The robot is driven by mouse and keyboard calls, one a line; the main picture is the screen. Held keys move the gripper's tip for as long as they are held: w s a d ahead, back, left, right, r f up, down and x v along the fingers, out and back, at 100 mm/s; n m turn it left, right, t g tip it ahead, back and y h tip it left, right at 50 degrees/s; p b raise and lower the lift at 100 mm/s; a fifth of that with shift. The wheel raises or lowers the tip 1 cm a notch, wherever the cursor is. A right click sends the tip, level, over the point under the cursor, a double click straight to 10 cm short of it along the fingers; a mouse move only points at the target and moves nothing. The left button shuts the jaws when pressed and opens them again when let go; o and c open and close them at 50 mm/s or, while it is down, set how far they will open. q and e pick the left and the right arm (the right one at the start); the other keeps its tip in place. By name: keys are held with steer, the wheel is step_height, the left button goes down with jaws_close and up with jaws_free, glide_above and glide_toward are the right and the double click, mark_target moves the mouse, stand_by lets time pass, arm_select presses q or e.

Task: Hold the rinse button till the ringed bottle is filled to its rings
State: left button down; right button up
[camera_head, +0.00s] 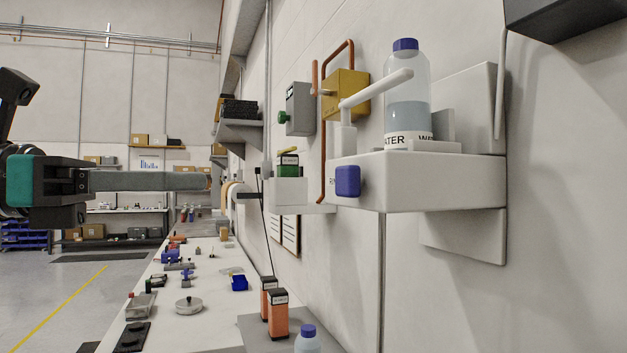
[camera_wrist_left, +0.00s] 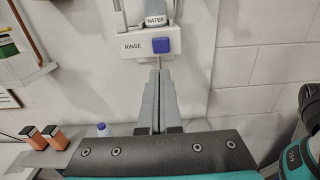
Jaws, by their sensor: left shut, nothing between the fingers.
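The square blue rinse button (camera_head: 347,181) is on the front of a white wall unit (camera_head: 440,185); it also shows beside the word RINSE in the left wrist view (camera_wrist_left: 162,45). A clear bottle (camera_head: 408,75) with a blue cap stands upright on the unit, partly full of pale blue liquid and labelled WATER. A white spout or lever crosses in front of it. I cannot make out rings on it. My left gripper (camera_head: 209,181) is shut and empty, its fingers pointing toward the button but apart from it. My right gripper is not in view.
A small blue-capped bottle (camera_head: 308,342) and two orange boxes (camera_head: 278,316) stand on the bench (camera_head: 205,325) below. A green item (camera_head: 288,165) sits on a smaller wall ledge, left of the unit. A copper pipe (camera_head: 323,150) runs down the wall. The air between gripper and button looks clear.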

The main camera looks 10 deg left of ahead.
arm_select(q)
steer(key=p, duration=0.5)
glide_toward(340, 179)
steer(key=x, duration=0.5)
steer(key=shift+w+d, duration=0.1)
steer(key=shift+d, duration=0.1)
steer(key=shift+x, duration=0.75)
steer(key=shift+f, duration=0.1)
steer(key=shift+w+d, duration=0.35)
steer(key=shift+d, duration=0.2)
stand_by(0.6)
